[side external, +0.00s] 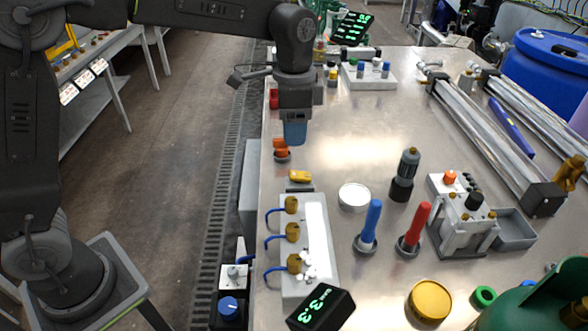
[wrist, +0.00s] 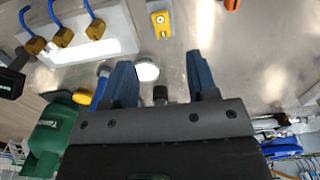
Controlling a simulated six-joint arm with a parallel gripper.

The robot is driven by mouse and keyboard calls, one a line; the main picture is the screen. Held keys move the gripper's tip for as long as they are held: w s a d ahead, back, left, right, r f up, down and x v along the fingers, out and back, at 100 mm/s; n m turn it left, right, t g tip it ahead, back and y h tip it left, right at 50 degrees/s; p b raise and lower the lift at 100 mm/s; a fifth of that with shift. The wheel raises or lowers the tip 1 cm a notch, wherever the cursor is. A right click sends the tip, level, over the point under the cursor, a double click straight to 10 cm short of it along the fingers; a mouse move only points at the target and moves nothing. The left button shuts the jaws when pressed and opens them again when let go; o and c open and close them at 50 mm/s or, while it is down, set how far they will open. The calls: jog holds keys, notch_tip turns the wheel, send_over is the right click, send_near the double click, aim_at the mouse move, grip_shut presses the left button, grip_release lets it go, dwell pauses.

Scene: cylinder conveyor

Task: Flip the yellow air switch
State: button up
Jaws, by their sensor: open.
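The yellow air switch (side external: 299,176) is a small yellow block on a grey base near the table's left edge, just beyond the white valve manifold. In the wrist view the yellow switch (wrist: 160,20) shows at the top, beyond the fingertips and slightly left of centre. My gripper (side external: 294,138) hangs pointing down above the table, a little behind the switch and apart from it. In the wrist view the two blue fingers of my gripper (wrist: 161,78) are spread, with nothing held between them.
The white manifold (side external: 317,240) with brass fittings and blue hoses stands in front of the switch. An orange knob (side external: 281,148) is close by my gripper. A white round lid (side external: 354,197), a blue-handled tool (side external: 371,222) and a red-handled tool (side external: 416,226) stand to the right.

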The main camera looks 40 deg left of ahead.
aim_at(293, 173)
notch_tip(293, 173, down, 11)
jog(key=shift+r, duration=0.1)
jog(key=shift+c, duration=0.3)
jog(key=c, duration=0.9)
jog(key=shift+o, duration=0.2)
jog(key=shift+a+t+h, duration=0.1)
jog(key=shift+t+h, duration=0.3)
jog(key=o, duration=0.9)
jog(key=r, duration=0.9)
jog(key=s+a+r, duration=0.1)
jog(key=r, duration=0.3)
jog(key=shift+s+r, duration=0.1)
jog(key=shift+r, duration=0.2)
